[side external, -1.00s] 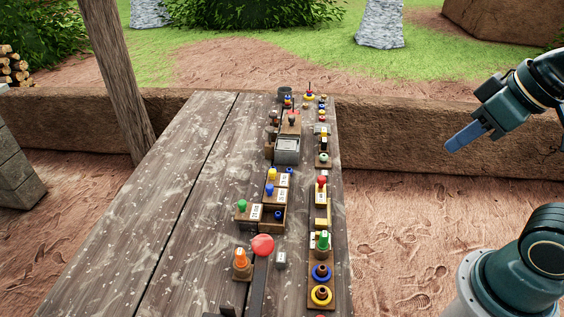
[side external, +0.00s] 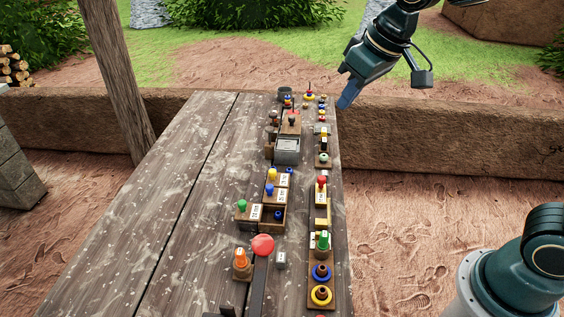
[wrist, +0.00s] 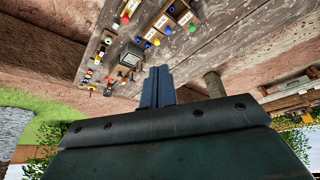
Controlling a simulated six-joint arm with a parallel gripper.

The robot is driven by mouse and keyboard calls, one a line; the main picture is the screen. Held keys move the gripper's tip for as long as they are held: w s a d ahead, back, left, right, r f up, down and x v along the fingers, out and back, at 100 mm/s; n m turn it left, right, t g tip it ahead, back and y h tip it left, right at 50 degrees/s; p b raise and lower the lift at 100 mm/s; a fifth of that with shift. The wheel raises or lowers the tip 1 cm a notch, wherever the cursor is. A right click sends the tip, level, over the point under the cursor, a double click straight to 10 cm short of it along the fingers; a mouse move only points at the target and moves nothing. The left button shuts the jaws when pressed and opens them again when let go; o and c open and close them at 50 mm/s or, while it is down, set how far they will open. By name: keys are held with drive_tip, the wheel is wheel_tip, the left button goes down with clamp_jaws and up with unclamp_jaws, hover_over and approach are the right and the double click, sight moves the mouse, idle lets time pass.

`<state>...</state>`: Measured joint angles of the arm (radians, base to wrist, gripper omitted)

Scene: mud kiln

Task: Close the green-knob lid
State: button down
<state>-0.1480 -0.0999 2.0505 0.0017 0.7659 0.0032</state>
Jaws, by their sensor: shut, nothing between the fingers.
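The green-knob lid (side external: 242,207) is a small brown lid with a green knob and a white label, on the table's left-middle part. It sits to the left of an open wooden compartment (side external: 272,224), in which a dark blue piece (side external: 277,215) shows. The green knob also shows in the wrist view (wrist: 192,28), at the top right. My gripper (side external: 345,100) is shut and empty, in the air by the table's far right edge, well apart from the lid. Its closed fingers (wrist: 157,74) show in the wrist view.
A blue-knob lid (side external: 269,190) and a yellow-knob lid (side external: 272,175) stand just behind the green one. A board of coloured pieces (side external: 315,274) lines the right edge. The table's left side is clear.

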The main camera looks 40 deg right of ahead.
drive_tip(key=w+a+f+n, duration=0.1)
drive_tip(key=w+a+f, duration=0.3)
drive_tip(key=w, duration=0.2)
drive_tip(key=w+a+f, duration=0.3)
drive_tip(key=w+f, duration=0.1)
drive_tip(key=w, duration=0.3)
drive_tip(key=n+g, duration=0.1)
hover_over(249, 208)
drive_tip(key=w+a, duration=0.2)
drive_tip(key=w, duration=0.1)
wheel_tip(249, 208, down, 13)
drive_tip(key=shift+s+a+y, duration=0.1)
drive_tip(key=shift+a+y, duration=0.2)
drive_tip(key=x, duration=1)
drive_tip(key=shift+s, duration=0.15)
drive_tip(key=shift+s+d, duration=0.35)
drive_tip(key=shift+s, duration=0.55)
drive_tip(key=shift+s+d, duration=0.3)
drive_tip(key=shift+s, duration=0.6)
